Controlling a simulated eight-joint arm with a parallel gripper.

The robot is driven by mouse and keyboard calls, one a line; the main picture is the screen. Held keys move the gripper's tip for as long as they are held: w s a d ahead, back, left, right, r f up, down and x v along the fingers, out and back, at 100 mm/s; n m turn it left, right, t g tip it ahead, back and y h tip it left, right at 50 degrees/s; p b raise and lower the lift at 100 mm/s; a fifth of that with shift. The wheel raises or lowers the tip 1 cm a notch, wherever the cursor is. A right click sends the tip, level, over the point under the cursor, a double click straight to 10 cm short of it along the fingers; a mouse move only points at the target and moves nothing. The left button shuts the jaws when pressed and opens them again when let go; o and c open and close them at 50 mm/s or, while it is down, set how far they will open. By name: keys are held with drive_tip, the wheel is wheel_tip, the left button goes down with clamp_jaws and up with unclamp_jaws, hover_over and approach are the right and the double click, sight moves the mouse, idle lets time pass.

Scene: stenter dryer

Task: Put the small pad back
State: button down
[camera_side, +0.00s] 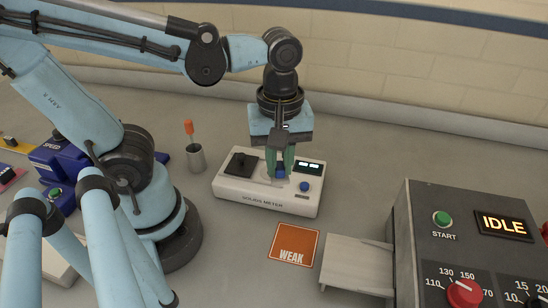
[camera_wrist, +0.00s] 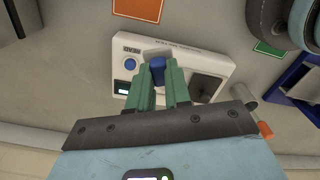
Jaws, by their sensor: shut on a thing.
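My gripper (camera_side: 281,170) points down over the middle of the white solids meter (camera_side: 262,199). Its green fingers are shut on a small blue piece (camera_side: 280,174), which may be the small pad. In the wrist view the blue piece (camera_wrist: 157,62) shows between the fingertips (camera_wrist: 158,72), partly hidden by them. I cannot tell whether it touches the meter's top. A dark square plate with a knob (camera_side: 241,163) is on the meter's left part. A display (camera_side: 311,165) and a round blue button (camera_side: 305,186) are on its right.
An orange card marked WEAK (camera_side: 294,243) lies in front of the meter, beside a pale low stand (camera_side: 357,263). A grey control box (camera_side: 470,225) reading IDLE stands at the right. A metal cup (camera_side: 196,158) with an orange-tipped tool stands left of the meter.

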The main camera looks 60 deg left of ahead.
drive_tip(key=s+d+f+m, duration=0.3)
drive_tip(key=s+d+m, duration=0.2)
drive_tip(key=s+d, duration=0.1)
drive_tip(key=shift+f, duration=3.75)
drive_tip(key=shift+f, duration=0.1)
drive_tip(key=c, duration=1.1)
unclamp_jaws()
